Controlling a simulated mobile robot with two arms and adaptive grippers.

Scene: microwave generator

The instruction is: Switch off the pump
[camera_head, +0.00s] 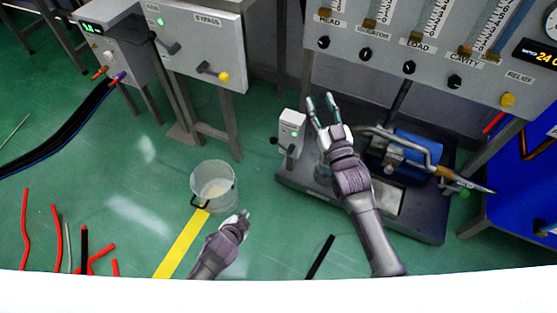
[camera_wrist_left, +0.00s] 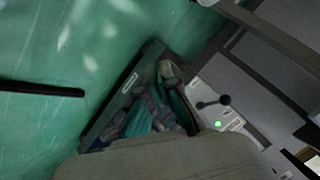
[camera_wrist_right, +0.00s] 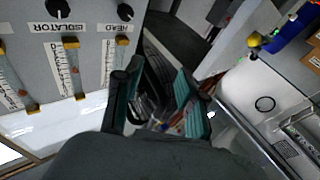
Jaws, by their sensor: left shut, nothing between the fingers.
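The pump, with a blue motor (camera_head: 412,150), sits on a dark skid at the right of the head view. A small grey switch box (camera_head: 292,122) with a lit green light stands at the skid's left end. A dark lever (camera_head: 275,141) sticks out from its left side. My right gripper (camera_head: 321,107) is open and empty, just right of this box and apart from it. Its spread fingers also show in the right wrist view (camera_wrist_right: 155,95). My left gripper (camera_head: 243,216) is shut and empty, low beside the clear bucket. It also shows in the left wrist view (camera_wrist_left: 158,95).
A panel (camera_head: 400,50) with black knobs and flow tubes stands behind the pump. A bypass box (camera_head: 200,45) with levers stands at the upper left. A clear bucket (camera_head: 213,178) stands on the floor near a yellow strip (camera_head: 182,245). Red hoses (camera_head: 57,235) lie lower left.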

